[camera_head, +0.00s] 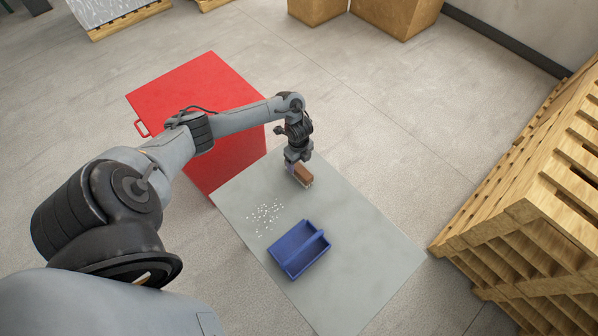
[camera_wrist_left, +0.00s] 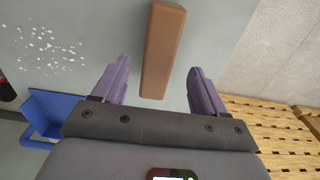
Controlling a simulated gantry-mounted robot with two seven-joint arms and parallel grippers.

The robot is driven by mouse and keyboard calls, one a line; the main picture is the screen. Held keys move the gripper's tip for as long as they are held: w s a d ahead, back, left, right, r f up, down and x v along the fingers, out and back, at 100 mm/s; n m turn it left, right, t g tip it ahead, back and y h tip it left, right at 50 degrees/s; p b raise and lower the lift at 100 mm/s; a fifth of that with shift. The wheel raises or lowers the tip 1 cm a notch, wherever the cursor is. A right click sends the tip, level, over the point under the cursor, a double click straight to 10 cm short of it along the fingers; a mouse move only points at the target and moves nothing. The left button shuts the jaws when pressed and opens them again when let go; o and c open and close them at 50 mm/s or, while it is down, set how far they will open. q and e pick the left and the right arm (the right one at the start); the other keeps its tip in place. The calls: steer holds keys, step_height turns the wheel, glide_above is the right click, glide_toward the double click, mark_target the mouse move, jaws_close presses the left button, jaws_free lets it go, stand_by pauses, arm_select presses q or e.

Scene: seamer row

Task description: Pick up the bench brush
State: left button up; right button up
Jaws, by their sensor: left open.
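The bench brush (camera_head: 304,176) has a brown block-shaped body and lies on the grey surface near its far edge. My left gripper (camera_head: 291,166) is right at the brush in the head view and partly covers it. In the left wrist view my left gripper (camera_wrist_left: 158,85) is open, with its two purple fingers apart. The brown brush (camera_wrist_left: 162,50) shows between and beyond the fingers, with a gap on both sides. I cannot tell how high the fingers are above it. My right gripper is not in view.
A red cabinet (camera_head: 190,85) adjoins the far left. Stacked wooden pallets (camera_head: 530,215) stand at the right. Cardboard boxes (camera_head: 395,14) are at the back.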

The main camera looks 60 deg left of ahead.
mark_target(299, 167)
arm_select(q)
step_height(299, 167, down, 5)
steer(key=shift+s+d+r+b, duration=0.1)
steer(key=shift+b, duration=0.25)
steer(key=c, duration=1.1)
steer(key=shift+r, duration=0.1)
steer(key=shift+r, duration=0.65)
step_height(299, 167, up, 3)
steer(key=shift+f+p, duration=0.15)
steer(key=shift+p, duration=0.35)
steer(key=w+d+r+p, duration=0.1)
steer(key=w+d+r, duration=0.5)
steer(key=d, duration=0.3)
steer(key=shift+w+r, duration=0.4)
steer(key=shift+w, duration=0.25)
